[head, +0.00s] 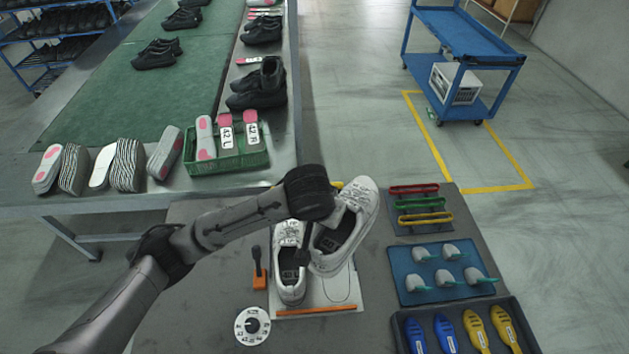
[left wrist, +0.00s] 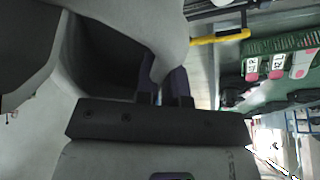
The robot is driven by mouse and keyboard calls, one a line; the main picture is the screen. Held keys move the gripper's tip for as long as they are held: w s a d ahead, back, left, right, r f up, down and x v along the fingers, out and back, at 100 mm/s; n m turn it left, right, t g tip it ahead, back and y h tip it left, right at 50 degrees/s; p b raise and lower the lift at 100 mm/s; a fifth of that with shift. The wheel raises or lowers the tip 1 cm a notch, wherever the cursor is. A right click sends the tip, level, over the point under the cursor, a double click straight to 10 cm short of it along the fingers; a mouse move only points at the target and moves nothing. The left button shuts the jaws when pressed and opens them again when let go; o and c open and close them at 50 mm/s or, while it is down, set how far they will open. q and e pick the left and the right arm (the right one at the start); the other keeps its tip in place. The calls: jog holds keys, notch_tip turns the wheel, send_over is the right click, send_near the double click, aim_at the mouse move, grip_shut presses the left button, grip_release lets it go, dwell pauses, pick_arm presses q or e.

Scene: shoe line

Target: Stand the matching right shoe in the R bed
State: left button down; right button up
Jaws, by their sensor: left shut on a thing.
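A white laced shoe (head: 357,207) is held by my left gripper (head: 303,254), tilted, over the right part of the white fitting board (head: 313,297). The outline of a shoe bed (head: 342,290) shows bare below it. The other white shoe (head: 289,285) stands on the left part of the board, close beside the held one. My left wrist covers the toe area of that shoe. In the left wrist view the held shoe (left wrist: 30,50) fills much of the picture, with the dark fingers (left wrist: 165,98) on its collar edge. My right gripper is not in view.
An orange base with a black lever (head: 258,272) and a numbered dial (head: 252,326) are left of the board. Coloured clips (head: 420,205), a blue tray (head: 410,290) and a dark tray (head: 402,319) are at right. A green crate (head: 230,162) stands on the conveyor table behind.

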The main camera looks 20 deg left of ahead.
aim_at(345, 242)
pick_arm(q)
jog(key=shift+n, duration=0.4)
jog(key=s+d+p, duration=0.1)
jog(key=d+p, duration=0.1)
jog(key=p, duration=0.1)
jog(key=s+d+p, duration=0.1)
jog(key=d+p, duration=0.1)
jog(key=s+d+p, duration=0.1)
jog(key=d+p, duration=0.1)
jog(key=p, duration=0.1)
jog(key=shift+s+d+f+p, duration=0.2)
jog(key=shift+s+p, duration=0.1)
jog(key=shift+s, duration=0.1)
jog(key=w+a+f+n+y, duration=0.1)
jog(key=a+f+n, duration=0.1)
jog(key=f, duration=0.5)
jog(key=w+a+f+n+y, duration=0.1)
jog(key=w+a+f+n, duration=0.1)
jog(key=f, duration=0.5)
jog(key=w+a+f+n+p, duration=0.1)
jog(key=w+a+f+n, duration=0.1)
jog(key=f, duration=0.5)
jog(key=shift+a+f+g+y, duration=0.3)
jog(key=shift+a+f+y, duration=0.1)
jog(key=shift+a, duration=0.1)
jog(key=shift+f+b, duration=0.3)
jog(key=shift+b, duration=0.05)
